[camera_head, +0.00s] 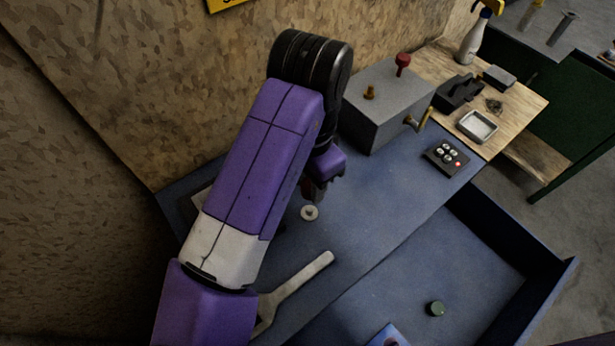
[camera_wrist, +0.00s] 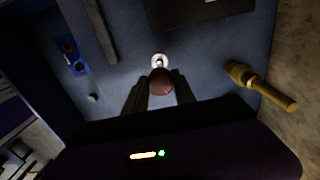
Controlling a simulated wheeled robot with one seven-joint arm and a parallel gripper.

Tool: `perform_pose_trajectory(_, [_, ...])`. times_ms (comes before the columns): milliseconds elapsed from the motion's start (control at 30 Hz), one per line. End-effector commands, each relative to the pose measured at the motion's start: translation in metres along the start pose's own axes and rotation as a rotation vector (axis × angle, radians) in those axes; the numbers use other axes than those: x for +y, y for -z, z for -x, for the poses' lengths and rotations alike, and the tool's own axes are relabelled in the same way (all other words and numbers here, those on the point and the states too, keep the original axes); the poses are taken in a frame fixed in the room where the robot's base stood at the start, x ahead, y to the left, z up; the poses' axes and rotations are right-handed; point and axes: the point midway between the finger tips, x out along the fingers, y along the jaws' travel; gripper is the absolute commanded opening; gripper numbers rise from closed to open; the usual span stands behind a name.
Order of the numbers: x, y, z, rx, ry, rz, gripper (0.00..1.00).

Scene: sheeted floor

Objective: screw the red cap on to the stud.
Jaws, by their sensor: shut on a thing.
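My gripper (camera_head: 314,190) points down over the blue worktop, and its fingers also show in the wrist view (camera_wrist: 160,90). It is shut on the red cap (camera_wrist: 160,80), a rounded dark red piece held between the two fingertips. A pale round base with a darker middle, seemingly the stud (camera_wrist: 160,61), is on the worktop just beyond the cap in the wrist view. In the head view this stud base (camera_head: 309,213) is just below the gripper. The cap looks apart from the base, but the height between them is hard to tell.
A grey box (camera_head: 385,105) with a red knob (camera_head: 403,62) and brass handle (camera_head: 420,118) stands behind. A wrench (camera_head: 300,283) lies in front. A black button panel (camera_head: 446,156) is at right. Worktop around the stud is clear.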

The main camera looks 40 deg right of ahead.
Motion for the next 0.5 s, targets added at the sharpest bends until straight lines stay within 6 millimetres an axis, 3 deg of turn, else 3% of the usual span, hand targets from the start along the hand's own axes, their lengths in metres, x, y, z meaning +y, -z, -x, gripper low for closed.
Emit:
perform_pose_trajectory(267, [0.0,-0.001,-0.01,-0.002,-0.001,0.001,0.0])
perform_pose_trajectory(500, [0.0,-0.001,-0.033,-0.002,-0.001,0.002,0.0])
